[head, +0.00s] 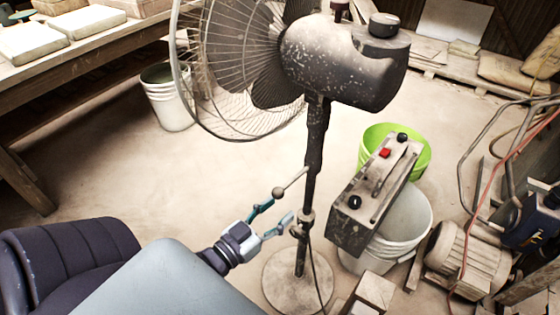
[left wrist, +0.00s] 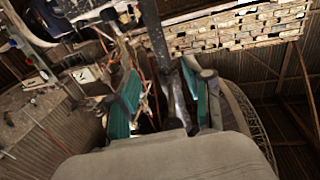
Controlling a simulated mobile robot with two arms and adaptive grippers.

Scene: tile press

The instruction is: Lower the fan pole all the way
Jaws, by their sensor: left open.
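The standing fan has a wire-caged head with a dusty motor housing (head: 345,65), a dark upright pole (head: 313,150) and a round base (head: 285,285). A pale rod with a ball end (head: 279,193) sticks out leftward from the pole. A collar with a knob (head: 305,222) sits lower on the pole. My left gripper (head: 279,213) is open, left of the pole near the collar and just below the ball end. In the left wrist view its teal fingers (left wrist: 164,105) are apart, with a dark pole (left wrist: 156,38) showing between them. My right gripper is not in view.
A control box (head: 352,190) with a red button hangs close right of the pole, over a white bucket (head: 408,225). A green bucket (head: 418,160) stands behind. A motor (head: 466,258) is at the right.

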